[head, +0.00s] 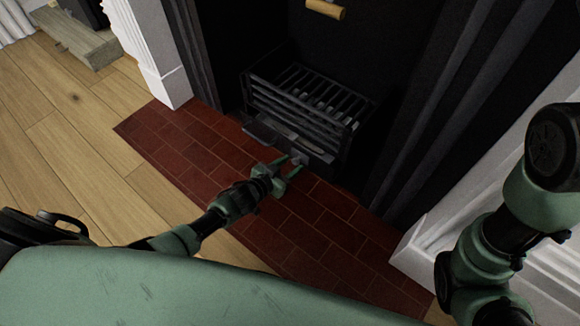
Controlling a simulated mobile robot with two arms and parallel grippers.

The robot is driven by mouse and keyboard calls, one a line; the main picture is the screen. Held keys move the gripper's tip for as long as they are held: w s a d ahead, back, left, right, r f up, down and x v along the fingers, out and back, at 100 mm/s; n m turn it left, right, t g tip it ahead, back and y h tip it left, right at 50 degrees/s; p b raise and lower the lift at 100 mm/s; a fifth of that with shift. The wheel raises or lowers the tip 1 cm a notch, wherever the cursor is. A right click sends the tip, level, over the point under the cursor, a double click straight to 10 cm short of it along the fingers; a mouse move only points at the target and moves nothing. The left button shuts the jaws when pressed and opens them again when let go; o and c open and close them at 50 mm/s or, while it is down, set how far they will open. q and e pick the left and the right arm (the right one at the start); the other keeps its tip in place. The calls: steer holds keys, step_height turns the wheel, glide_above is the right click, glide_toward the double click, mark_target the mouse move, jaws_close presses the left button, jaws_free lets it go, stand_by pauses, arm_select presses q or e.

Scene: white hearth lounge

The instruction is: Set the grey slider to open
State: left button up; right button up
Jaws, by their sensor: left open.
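The grey slider (298,157) is a small light-grey piece low on the front of the black fire grate (305,108). It is small in the picture, and its exact setting cannot be read. My left gripper (290,165) is open, with its green fingers pointing at the slider from the front. The fingertips are very close to the slider; I cannot tell whether they touch it. My right arm shows at the right edge, but its gripper is out of view.
A dark plate (262,132) juts from the grate's front, left of the slider. Red hearth tiles (170,140) lie below, with wooden floor beyond. White surround posts (160,60) flank the fireplace. A wooden-handled item (325,9) is above the grate.

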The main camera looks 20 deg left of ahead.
arm_select(q)
jaws_close()
stand_by(1.4)
